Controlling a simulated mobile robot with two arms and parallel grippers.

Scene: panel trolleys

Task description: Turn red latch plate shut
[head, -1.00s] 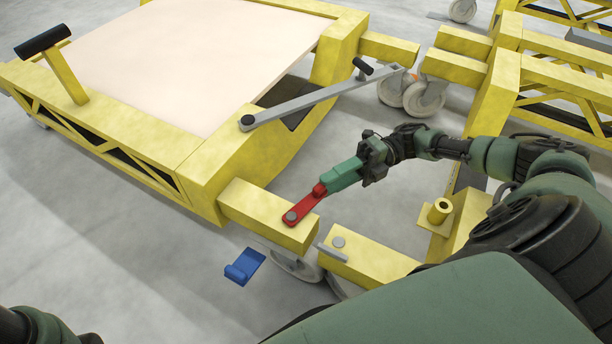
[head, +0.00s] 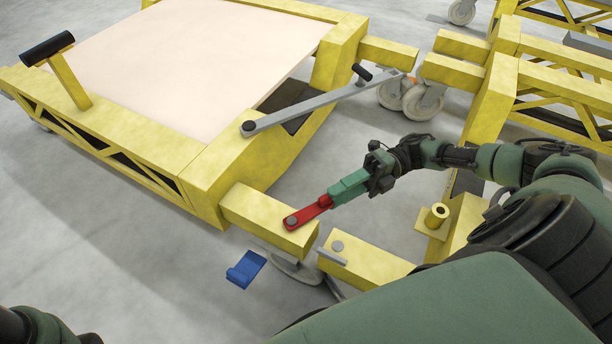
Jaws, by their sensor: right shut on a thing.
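The red latch plate (head: 308,213) lies on top of the yellow beam end (head: 255,212) of the left trolley, with a grey pivot bolt at its left end. It points up and to the right, its outer end past the beam's edge. My right gripper (head: 328,200) is shut on the plate's outer end, and the fingers hide part of it. Across a narrow gap is the other trolley's beam end (head: 375,268), with a grey bolt (head: 337,246) and a small grey bar on it. My left arm shows only as a dark piece in the bottom left corner; its gripper is out of view.
A blue bracket (head: 246,269) sits left of the beam gap. A grey lever bar (head: 310,107) with a black knob lies across the left trolley's corner. A yellow socket (head: 436,215) stands near my right arm. Castor wheels are under the beams.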

